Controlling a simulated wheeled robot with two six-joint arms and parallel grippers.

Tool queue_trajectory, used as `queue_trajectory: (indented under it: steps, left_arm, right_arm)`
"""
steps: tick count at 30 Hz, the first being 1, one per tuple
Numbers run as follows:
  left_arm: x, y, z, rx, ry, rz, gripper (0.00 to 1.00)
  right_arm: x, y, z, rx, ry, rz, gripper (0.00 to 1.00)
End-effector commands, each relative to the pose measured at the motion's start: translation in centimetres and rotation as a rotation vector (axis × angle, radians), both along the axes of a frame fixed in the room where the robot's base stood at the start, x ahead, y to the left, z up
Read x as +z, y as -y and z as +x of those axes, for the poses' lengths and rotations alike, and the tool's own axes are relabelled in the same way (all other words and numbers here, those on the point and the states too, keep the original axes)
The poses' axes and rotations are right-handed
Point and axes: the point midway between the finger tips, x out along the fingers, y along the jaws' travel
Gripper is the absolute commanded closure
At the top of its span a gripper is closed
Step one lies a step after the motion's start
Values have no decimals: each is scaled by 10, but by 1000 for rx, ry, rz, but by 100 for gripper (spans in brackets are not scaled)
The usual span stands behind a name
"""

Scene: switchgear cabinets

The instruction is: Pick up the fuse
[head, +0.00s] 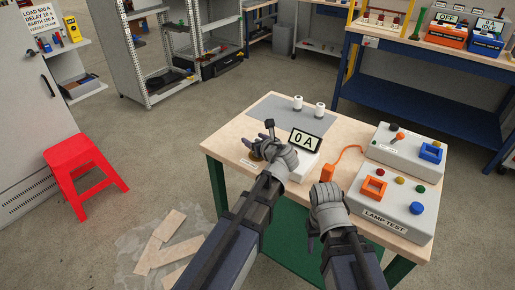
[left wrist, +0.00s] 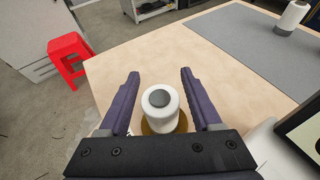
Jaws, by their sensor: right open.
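That gripper is open. Two more white cylinders (head: 298,103) (head: 320,109) stand on the grey mat. My right gripper (head: 326,196) is open and empty at the table's front.
The grey mat (head: 277,113) covers the table's far part. On the right stand the LAMP TEST box (head: 390,207) and another grey box (head: 403,150). An orange plug with a cable (head: 328,172) lies between. A red stool (head: 82,167) stands left.

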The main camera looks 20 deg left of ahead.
Motion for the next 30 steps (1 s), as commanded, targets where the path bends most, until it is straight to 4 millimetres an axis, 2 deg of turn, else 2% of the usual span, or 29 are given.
queue_trajectory:
  steps: [2, 17, 30]
  left_arm:
    - [0, 0, 0, 0, 0, 0, 45]
    - [0, 0, 0, 0, 0, 0, 100]
    - [3, 0, 0, 0, 0, 0, 100]
  right_arm:
    - [0, 0, 0, 0, 0, 0, 50]
    - [0, 0, 0, 0, 0, 0, 50]
    - [3, 0, 0, 0, 0, 0, 50]
